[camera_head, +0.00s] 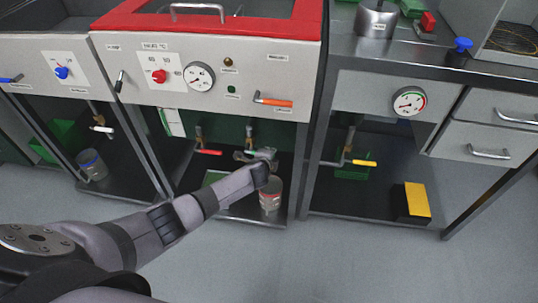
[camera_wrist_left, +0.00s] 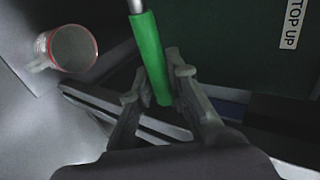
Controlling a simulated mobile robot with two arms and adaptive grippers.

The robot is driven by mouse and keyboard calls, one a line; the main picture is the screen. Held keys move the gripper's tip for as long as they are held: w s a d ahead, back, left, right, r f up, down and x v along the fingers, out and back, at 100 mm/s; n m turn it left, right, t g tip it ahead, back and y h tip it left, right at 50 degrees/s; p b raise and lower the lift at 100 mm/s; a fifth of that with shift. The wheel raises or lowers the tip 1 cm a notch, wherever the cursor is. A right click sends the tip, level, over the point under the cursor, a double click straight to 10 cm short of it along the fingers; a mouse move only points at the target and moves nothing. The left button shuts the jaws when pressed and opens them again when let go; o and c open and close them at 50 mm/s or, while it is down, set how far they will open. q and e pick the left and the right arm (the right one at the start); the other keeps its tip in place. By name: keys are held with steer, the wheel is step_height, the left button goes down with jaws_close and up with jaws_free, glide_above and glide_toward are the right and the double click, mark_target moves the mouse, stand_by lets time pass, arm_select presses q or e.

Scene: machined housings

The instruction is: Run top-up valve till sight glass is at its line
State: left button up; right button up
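A green valve handle (camera_wrist_left: 150,58) on a metal stem hangs down in the left wrist view. A TOP UP label (camera_wrist_left: 292,24) is on the dark green panel to its right. My left gripper (camera_wrist_left: 156,84) has a finger on each side of the handle's lower part and appears shut on it. In the head view my left gripper (camera_head: 258,157) is under the middle red-topped bench, in front of the handle, which it hides. A pale upright strip (camera_head: 172,122) shows under this bench; I cannot tell whether it is the sight glass, and no level is readable. My right gripper is out of view.
A red-handled valve (camera_head: 208,152) is left of the gripper. An orange lever (camera_head: 272,101) sits above. The floor in front is clear.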

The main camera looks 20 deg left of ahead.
arm_select(q)
steer(key=o, duration=0.4)
steer(key=v, duration=1.2)
stand_by(0.4)
